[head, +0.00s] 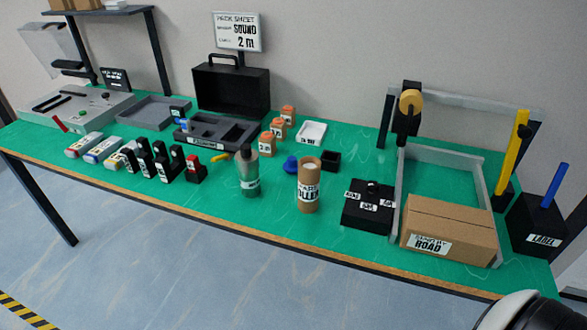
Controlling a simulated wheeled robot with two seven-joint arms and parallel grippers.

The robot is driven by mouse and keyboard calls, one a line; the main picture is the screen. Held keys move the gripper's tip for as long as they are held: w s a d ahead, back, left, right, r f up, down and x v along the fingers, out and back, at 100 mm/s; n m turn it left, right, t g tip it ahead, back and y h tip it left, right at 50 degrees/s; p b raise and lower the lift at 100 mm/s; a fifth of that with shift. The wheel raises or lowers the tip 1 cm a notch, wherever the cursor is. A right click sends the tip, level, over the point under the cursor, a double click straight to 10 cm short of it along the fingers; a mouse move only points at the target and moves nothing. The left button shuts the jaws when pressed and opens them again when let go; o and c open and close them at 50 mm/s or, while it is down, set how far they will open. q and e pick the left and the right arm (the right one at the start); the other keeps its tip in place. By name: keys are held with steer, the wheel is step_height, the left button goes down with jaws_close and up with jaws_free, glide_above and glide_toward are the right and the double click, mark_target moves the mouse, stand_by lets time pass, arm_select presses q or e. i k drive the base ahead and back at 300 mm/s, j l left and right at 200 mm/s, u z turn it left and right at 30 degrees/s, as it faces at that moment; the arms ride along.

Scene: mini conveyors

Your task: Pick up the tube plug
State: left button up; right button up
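A small blue piece (290,165), which looks like the tube plug, lies on the green mat in the middle of the table. It sits just behind and left of an upright brown cardboard tube (309,180) with a white label. A small black open block (330,160) stands right of the blue piece, behind the tube. Neither of my grippers shows in the head view. Only a rounded white and black part of my own body shows at the bottom right corner.
A dark bottle (248,170) stands left of the tube, and a black box (368,208) stands right of it. A cardboard carton (448,230) is at the right. Orange-brown pieces (267,142) and a white tray (311,132) are behind. The table's front edge (250,226) is clear.

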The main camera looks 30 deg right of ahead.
mark_target(291, 166)
steer(key=i+z, duration=0.1)
steer(key=z, duration=0.35)
steer(key=i+j+z, duration=0.1)
steer(key=z, duration=0.35)
